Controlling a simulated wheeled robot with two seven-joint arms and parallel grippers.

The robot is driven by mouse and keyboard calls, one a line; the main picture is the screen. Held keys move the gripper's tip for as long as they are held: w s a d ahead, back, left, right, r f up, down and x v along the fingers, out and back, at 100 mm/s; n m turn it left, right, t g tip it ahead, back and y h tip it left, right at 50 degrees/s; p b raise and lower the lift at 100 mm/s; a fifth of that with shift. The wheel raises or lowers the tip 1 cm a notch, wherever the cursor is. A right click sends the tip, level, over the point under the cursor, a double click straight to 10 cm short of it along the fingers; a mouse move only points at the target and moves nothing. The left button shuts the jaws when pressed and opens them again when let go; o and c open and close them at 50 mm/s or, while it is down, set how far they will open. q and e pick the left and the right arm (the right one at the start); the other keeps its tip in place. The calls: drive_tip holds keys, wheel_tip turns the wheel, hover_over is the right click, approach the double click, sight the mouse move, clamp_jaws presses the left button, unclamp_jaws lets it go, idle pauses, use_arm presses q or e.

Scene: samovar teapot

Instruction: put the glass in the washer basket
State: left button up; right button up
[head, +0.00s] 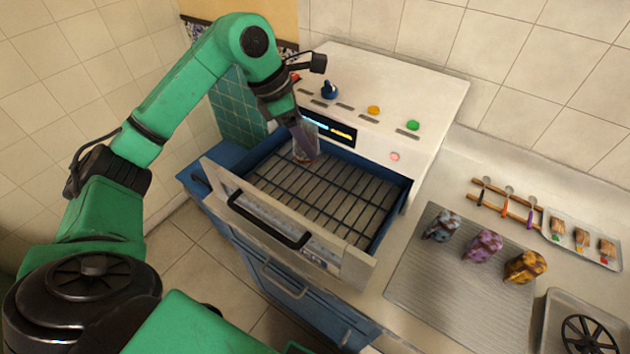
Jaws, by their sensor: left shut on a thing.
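A clear glass (305,150) with a reddish base is at the back left of the washer basket. My left gripper (302,130) is shut on the glass from above and holds it upright. The washer basket (335,195) is a dark wire rack inside the pulled-out blue drawer. The glass's base is over or on the rack; I cannot tell if it touches. The rest of the rack is empty. My right gripper is out of the frame.
The white washer (385,85) with knobs and a lit display stands behind the drawer. The drawer front (280,225) has a dark handle. On the right counter, a ribbed mat (420,275) bears several patterned lumpy objects, with a tray (605,258) of small items beyond.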

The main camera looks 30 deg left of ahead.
sight(297, 155)
use_arm(q)
drive_tip(key=f, duration=0.1)
drive_tip(key=s+f, duration=0.1)
drive_tip(key=f, duration=0.1)
drive_tip(key=f+p, duration=0.1)
drive_tip(key=f, duration=0.1)
drive_tip(key=shift+s+f, duration=0.2)
drive_tip(key=shift+s, duration=0.1)
drive_tip(key=f, duration=0.2)
drive_tip(key=w+f+p, duration=0.1)
drive_tip(key=f, duration=0.2)
wheel_tip(297, 155, down, 3)
drive_tip(key=shift+w+r, duration=0.15)
wheel_tip(297, 155, down, 2)
drive_tip(key=shift+f+p, duration=0.1)
drive_tip(key=shift+p, duration=0.45)
drive_tip(key=shift+f, duration=0.25)
drive_tip(key=o, duration=1.4)
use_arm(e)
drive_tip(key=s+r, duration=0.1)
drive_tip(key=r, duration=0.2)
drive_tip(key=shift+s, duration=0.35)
